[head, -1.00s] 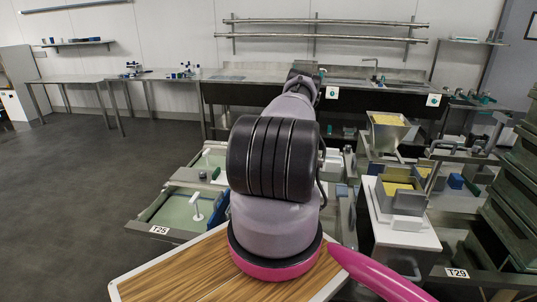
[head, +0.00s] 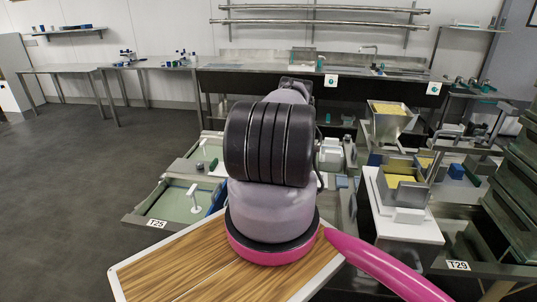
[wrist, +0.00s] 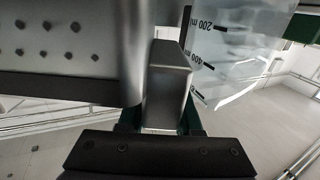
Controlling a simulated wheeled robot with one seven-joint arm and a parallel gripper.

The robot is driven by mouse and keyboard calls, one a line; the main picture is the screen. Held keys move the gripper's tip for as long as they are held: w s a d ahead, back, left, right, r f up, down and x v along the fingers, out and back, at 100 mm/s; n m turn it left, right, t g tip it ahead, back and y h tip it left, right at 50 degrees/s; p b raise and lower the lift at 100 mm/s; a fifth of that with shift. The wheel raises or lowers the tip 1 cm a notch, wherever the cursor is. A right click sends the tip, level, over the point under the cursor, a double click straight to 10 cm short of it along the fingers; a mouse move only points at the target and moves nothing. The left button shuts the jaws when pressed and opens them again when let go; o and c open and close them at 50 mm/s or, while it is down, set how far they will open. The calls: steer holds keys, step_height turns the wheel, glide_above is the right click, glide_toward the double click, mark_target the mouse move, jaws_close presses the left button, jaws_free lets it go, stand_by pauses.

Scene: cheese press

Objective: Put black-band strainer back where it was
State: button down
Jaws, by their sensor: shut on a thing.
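In the wrist view, my gripper (wrist: 160,120) is shut on a grey metal handle block of the strainer. The strainer (wrist: 60,45) fills the upper left, a metal wall with rows of small holes and a dark strip (wrist: 55,88) below them. The rest of the strainer is out of frame. In the head view, my own arm hides the gripper and the strainer.
A clear measuring vessel (wrist: 225,50) with volume marks stands close to the right of the handle in the wrist view. In the head view, a sink counter (head: 250,80) runs along the back wall. Vats (head: 175,205) stand left, cheese-filled metal boxes (head: 388,122) right. The left floor is clear.

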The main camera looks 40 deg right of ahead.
steer(key=shift+f, duration=0.35)
steer(key=shift+f, duration=0.45)
steer(key=shift+s+a+f, duration=0.1)
steer(key=shift+a+f, duration=0.1)
steer(key=shift+f, duration=0.3)
steer(key=c, duration=0.5)
jaws_free()
steer(key=r, duration=1)
steer(key=shift+w+d+r, duration=0.15)
steer(key=shift+w+r, duration=0.05)
steer(key=shift+r, duration=0.15)
